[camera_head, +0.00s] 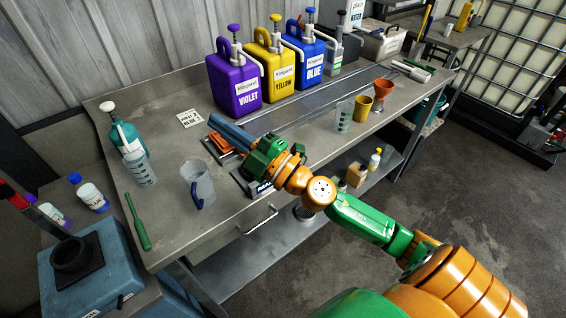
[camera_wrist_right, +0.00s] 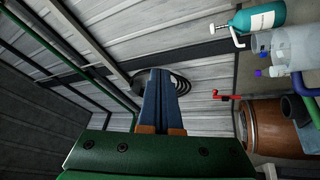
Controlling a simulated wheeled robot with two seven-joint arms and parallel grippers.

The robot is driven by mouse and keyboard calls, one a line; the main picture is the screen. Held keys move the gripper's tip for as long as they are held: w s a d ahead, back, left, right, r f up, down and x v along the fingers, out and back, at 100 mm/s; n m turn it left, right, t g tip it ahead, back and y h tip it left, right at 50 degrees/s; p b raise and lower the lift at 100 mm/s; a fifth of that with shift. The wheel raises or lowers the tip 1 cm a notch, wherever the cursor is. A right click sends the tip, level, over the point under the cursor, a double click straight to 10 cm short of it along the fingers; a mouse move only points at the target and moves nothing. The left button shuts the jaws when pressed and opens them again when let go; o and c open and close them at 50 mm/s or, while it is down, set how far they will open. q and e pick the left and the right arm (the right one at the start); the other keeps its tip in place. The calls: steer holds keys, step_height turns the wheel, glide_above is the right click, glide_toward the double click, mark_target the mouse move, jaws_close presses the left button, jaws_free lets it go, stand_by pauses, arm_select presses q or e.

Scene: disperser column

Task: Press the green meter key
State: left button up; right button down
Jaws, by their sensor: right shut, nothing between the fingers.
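My right gripper (camera_head: 213,126) is shut and empty, its blue fingers reaching left above the middle of the metal bench (camera_head: 165,215). In the right wrist view the two fingers (camera_wrist_right: 162,75) lie together with nothing between them. A small grey device with a dark label, perhaps the meter (camera_head: 261,188), shows partly beneath my right wrist at the bench's front edge. My wrist covers much of it. I cannot make out a green key on it, and the wrist view does not show it. My left gripper is out of view.
Violet (camera_head: 234,85), yellow (camera_head: 273,68) and blue (camera_head: 306,57) canisters stand at the back. A clear jug (camera_head: 198,183), a beaker (camera_head: 143,168), a teal bottle (camera_head: 124,140) and a green tool (camera_head: 138,222) occupy the left. Cups (camera_head: 362,108) stand right of my wrist.

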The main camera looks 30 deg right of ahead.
steer(key=d+f+n+g+h, duration=0.3)
steer(key=d+n+g, duration=0.2)
steer(key=d, duration=0.2)
steer(key=d+f+n+g+h, duration=0.4)
steer(key=d+n+g, duration=0.1)
steer(key=d+n, duration=0.1)
steer(key=shift+d+g, duration=0.4)
steer(key=shift+d, duration=0.45)
steer(key=shift+w, duration=0.1)
step_height(320, 180, down, 9)
steer(key=b, duration=0.6)
steer(key=shift+b, duration=0.4)
